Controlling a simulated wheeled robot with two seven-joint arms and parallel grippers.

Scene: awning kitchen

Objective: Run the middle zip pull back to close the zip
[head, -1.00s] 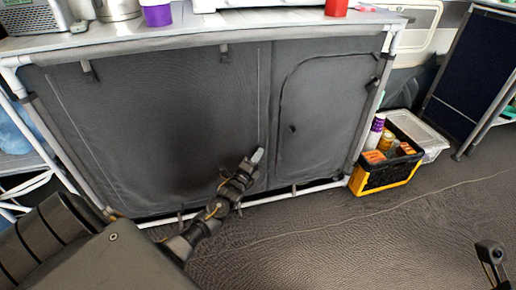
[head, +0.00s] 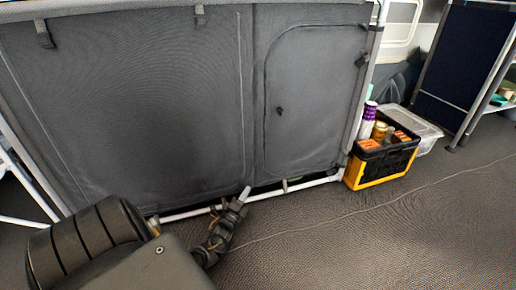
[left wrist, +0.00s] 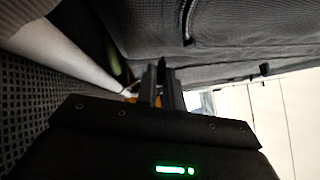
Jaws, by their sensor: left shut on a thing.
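The grey fabric cabinet front (head: 130,110) fills the left and middle of the head view. The middle zip (head: 241,100) shows as a thin upright line left of the arched door panel. My left gripper (head: 245,194) is at the lower end of this line, close to the bottom rail. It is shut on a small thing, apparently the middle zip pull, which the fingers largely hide. In the left wrist view the two fingers (left wrist: 161,86) lie close together beside the dark fabric (left wrist: 220,35). My right gripper is not in view.
The white bottom rail (head: 300,186) runs just beside the gripper. A yellow and black crate (head: 382,166) with bottles and boxes stands at the cabinet's right corner, with a clear tub (head: 425,130) behind. The grey floor (head: 400,235) in front is clear.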

